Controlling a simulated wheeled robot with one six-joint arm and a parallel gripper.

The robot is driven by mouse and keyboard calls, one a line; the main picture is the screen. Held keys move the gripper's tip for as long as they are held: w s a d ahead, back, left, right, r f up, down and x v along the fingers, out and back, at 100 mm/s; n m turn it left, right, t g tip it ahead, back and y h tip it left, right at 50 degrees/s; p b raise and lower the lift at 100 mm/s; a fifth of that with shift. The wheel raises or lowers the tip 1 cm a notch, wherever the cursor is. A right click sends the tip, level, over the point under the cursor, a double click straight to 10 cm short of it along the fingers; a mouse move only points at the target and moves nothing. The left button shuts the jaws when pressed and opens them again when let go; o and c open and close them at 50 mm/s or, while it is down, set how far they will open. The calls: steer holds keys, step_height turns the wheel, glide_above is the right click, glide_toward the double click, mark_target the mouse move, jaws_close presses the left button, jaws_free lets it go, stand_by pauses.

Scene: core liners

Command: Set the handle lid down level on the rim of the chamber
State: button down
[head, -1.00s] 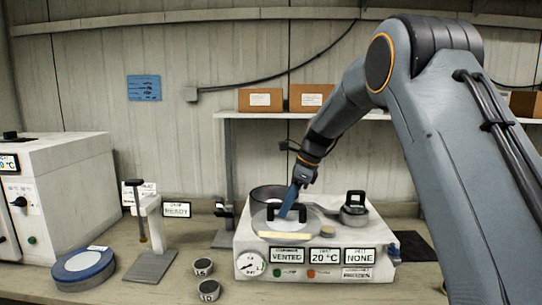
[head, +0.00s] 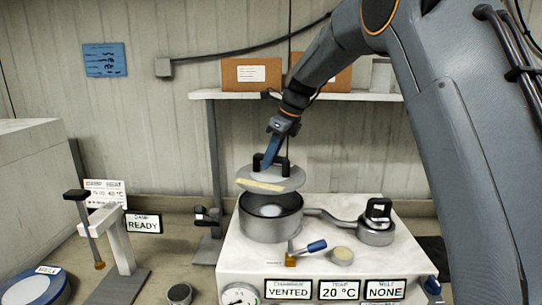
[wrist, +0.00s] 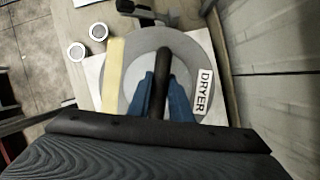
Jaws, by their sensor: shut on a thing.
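My gripper (head: 272,150) is shut on the black handle of the handle lid (head: 283,182), a round grey disc with a yellow strip on its top. In the wrist view the blue fingers (wrist: 160,95) close on the dark handle, and the lid (wrist: 190,55) fills the middle beside a DRYER label. The lid hangs above the chamber (head: 270,222), a dark grey open pot on the white machine. It looks close to level, with a gap between it and the rim. A pale round thing shows inside the chamber.
The white machine (head: 330,262) carries VENTED, 20 °C and NONE displays. A small pot with a black handle (head: 377,222) stands right of the chamber, joined by a pipe. A blue-handled valve (head: 308,248) sits in front. A stand with a lever (head: 110,235) is at left.

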mark_target(274, 174)
steer(key=shift+d+f+b, duration=0.1)
steer(key=shift+f+b, duration=3.2)
steer(key=shift+f, duration=0.5)
steer(key=c, duration=1.5)
jaws_free()
steer(key=shift+c, duration=0.2)
steer(key=shift+s+f, duration=0.1)
